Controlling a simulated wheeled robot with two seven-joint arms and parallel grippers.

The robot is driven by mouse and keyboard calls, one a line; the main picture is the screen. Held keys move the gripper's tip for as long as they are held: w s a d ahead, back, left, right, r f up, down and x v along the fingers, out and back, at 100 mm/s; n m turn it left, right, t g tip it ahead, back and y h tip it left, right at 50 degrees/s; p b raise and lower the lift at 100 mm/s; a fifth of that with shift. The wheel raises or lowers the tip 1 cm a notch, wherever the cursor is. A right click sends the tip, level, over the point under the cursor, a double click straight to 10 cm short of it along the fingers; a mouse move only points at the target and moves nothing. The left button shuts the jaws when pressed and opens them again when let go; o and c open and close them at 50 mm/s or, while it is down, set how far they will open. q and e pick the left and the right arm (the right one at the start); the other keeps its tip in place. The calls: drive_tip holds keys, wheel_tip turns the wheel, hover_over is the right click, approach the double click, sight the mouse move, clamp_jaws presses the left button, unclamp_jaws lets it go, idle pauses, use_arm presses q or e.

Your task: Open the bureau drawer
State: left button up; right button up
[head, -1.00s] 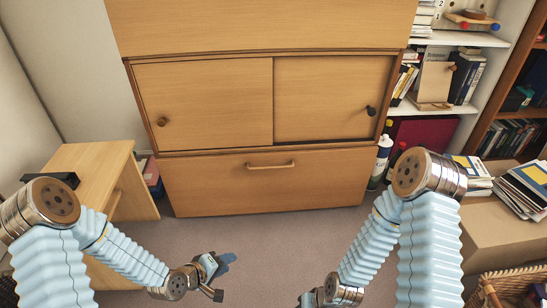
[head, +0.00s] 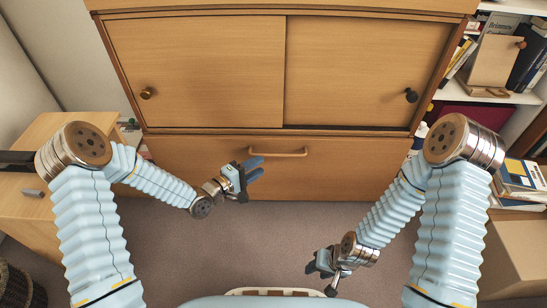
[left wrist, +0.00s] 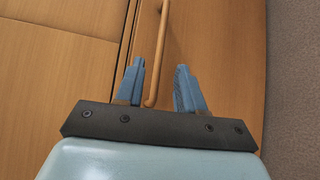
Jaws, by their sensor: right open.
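The bureau drawer (head: 330,175) is the wide wooden front at the bottom of the bureau; it looks shut. Its wooden bar handle (head: 278,152) sits near its top middle. My left gripper (head: 256,168) is open and empty, just left of and below the handle in the head view. In the left wrist view the handle (left wrist: 159,50) runs up the picture, its near end appearing between the two spread blue fingers (left wrist: 160,88). The fingers are not closed on it, and the gap in depth is hard to judge. My right gripper (head: 318,266) is open and empty, low over the floor.
Two sliding doors with knobs (head: 147,93) (head: 411,95) are above the drawer. A wooden desk (head: 40,205) stands at left, and a cardboard box (head: 520,250) with books (head: 520,180) at right. Carpet (head: 270,225) before the drawer is clear.

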sight(278, 141)
use_arm(q)
drive_tip(key=x, duration=0.7)
drive_tip(key=shift+w+d, duration=0.1)
drive_tip(key=shift+w, duration=0.05)
clamp_jaws()
